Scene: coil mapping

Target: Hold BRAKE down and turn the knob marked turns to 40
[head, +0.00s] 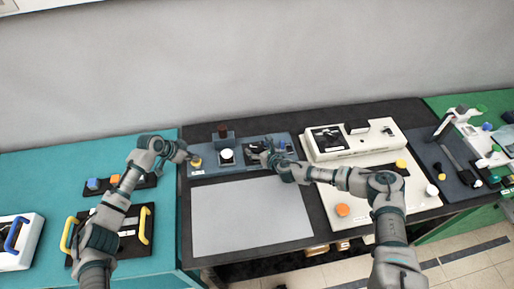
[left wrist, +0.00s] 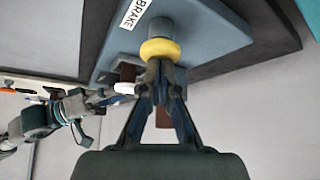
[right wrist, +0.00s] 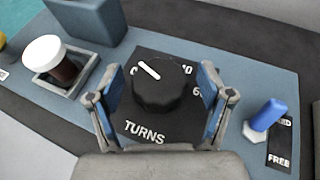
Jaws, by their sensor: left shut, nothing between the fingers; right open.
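The yellow BRAKE button (head: 196,162) is at the left end of the blue-grey panel. In the left wrist view the button (left wrist: 160,48) sits beside the BRAKE label (left wrist: 139,13). My left gripper (left wrist: 160,72) is shut with nothing in it, its fingertips at the yellow cap; whether the cap is pressed in I cannot tell. The black TURNS knob (right wrist: 158,82) has a white pointer line aimed up and left. My right gripper (right wrist: 161,88) is open, one finger on each side of the knob, apart from it. In the head view my right gripper (head: 270,155) hides much of the knob.
A white-capped part (right wrist: 45,54) in a square frame stands left of the knob. A blue lever (right wrist: 266,115) by a FREE label stands to its right. A grey mat (head: 250,215) lies clear in front. A cream machine (head: 350,140) is to the right.

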